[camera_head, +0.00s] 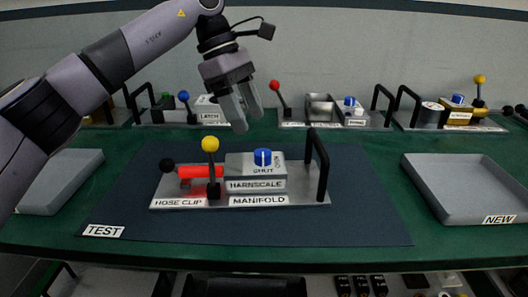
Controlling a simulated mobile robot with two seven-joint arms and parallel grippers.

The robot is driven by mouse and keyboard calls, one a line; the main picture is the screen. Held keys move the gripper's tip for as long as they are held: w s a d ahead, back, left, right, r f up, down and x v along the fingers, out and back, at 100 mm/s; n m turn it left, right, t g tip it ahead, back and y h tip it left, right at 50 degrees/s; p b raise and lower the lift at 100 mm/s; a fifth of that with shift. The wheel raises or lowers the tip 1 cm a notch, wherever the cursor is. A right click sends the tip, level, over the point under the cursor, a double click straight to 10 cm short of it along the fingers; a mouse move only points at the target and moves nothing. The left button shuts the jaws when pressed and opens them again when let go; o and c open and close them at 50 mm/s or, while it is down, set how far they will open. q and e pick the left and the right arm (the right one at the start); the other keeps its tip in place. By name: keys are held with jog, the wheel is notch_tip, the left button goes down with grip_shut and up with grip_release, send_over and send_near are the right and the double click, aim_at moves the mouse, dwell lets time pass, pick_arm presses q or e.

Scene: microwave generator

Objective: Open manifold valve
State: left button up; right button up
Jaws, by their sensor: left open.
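The manifold unit (240,202) stands on the dark test mat (350,220) in the middle of the table. It has a yellow-knobbed lever (211,146) standing upright, a blue knob (263,157) with a white mark on a grey block, and a red cylinder (200,171) at the hose clip. The words SHUT and OPEN are printed around the blue knob. My left gripper (241,110) hangs open and empty, fingers down, above and behind the unit, apart from it. My right gripper is not in view.
A black handle (317,165) rises at the unit's right end. An empty grey tray (465,189) marked NEW lies at right, another grey tray (62,182) at left. Several similar units line the back, including one with a red-knobbed lever (275,86).

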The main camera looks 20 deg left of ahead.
aim_at(262, 152)
pick_arm(q)
jog(key=shift+x, duration=3.55)
jog(key=shift+s, duration=0.15)
jog(key=shift+r, duration=0.1)
jog(key=c, duration=1)
